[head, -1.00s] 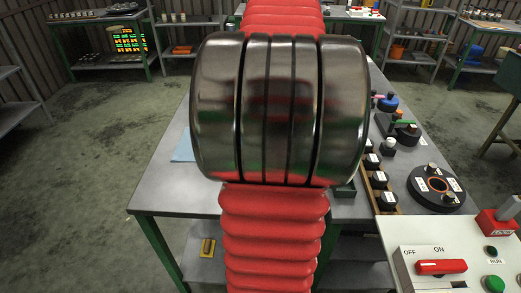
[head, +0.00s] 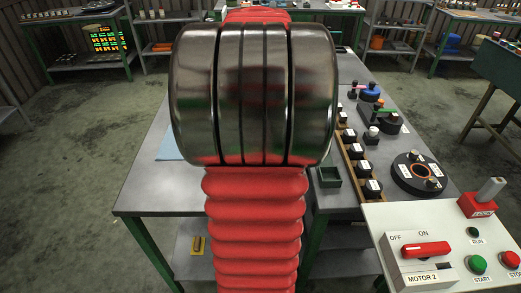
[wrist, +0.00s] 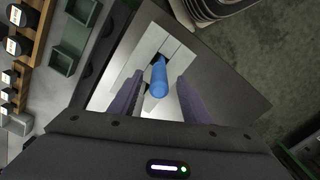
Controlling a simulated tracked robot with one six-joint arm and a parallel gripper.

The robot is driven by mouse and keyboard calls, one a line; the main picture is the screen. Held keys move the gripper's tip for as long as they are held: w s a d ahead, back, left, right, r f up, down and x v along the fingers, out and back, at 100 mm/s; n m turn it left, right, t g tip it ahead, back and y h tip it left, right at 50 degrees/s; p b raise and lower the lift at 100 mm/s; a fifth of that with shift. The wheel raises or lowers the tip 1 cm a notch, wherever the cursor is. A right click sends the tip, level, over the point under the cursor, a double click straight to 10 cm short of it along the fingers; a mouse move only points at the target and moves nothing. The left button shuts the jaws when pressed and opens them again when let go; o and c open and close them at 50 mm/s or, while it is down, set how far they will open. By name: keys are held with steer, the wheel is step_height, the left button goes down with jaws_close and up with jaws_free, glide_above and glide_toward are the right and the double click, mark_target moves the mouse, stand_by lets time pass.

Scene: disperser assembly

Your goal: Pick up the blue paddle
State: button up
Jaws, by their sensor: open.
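A blue paddle (wrist: 159,78) shows in the wrist view as a small rounded blue piece over a pale surface (wrist: 152,42). My gripper (wrist: 162,86) has two purple fingers standing apart, one on each side of the paddle. The fingers are open, and I cannot tell whether either touches it. In the head view my own arm covers the middle of the table, and I cannot make out the gripper or the paddle there.
The grey table (head: 150,188) carries a wooden rack (head: 356,172) of black knobs, a small green tray (head: 329,177) and a black round fixture (head: 416,174). A light blue sheet (head: 171,144) lies left of my arm. A control panel (head: 445,240) stands front right.

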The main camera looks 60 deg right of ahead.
steer(key=shift+f, duration=0.25)
steer(key=shift+w+f, duration=0.1)
steer(key=shift+f, duration=2.35)
steer(key=c, duration=1)
steer(key=shift+r, duration=0.1)
